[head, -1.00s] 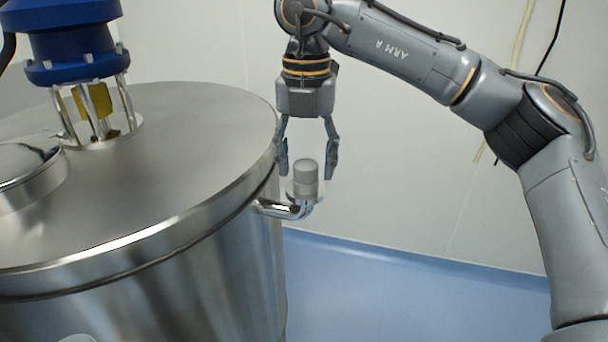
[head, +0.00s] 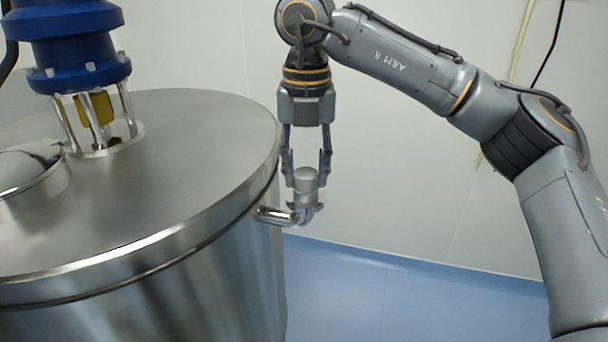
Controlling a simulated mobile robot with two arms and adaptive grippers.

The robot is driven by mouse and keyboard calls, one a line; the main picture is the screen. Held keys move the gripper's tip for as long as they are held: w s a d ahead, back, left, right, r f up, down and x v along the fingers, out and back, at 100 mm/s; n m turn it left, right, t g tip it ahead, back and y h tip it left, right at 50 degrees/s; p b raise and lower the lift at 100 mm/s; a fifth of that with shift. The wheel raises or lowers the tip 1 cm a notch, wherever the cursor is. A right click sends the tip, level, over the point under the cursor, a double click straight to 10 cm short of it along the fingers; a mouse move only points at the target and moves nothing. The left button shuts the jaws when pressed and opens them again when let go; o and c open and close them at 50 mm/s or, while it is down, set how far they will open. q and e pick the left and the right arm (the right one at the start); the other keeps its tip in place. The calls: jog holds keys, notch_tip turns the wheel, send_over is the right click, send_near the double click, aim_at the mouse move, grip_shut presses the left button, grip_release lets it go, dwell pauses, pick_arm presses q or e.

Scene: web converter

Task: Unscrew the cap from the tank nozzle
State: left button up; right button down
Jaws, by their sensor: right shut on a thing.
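The steel tank (head: 200,150) fills the left of the head view. A short bent pipe nozzle (head: 275,215) sticks out from its right side, below the lid rim. A grey cylindrical cap (head: 306,181) sits upright on the nozzle's end. My right gripper (head: 306,176) points straight down from above, with one finger on each side of the cap, and is shut on it. The fingertips partly hide the cap's sides. My left gripper is not in view.
A blue motor unit (head: 70,45) stands on rods on the tank lid at the left. A round hatch (head: 28,170) is at the lid's left edge. A pale wall (head: 420,170) is behind, and the blue floor (head: 400,300) below is clear.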

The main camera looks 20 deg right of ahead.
jog(key=shift+n, duration=0.4)
jog(key=shift+n+p, duration=0.45)
jog(key=shift+n, duration=1.55)
jog(key=shift+n+p, duration=0.35)
jog(key=shift+n, duration=1.65)
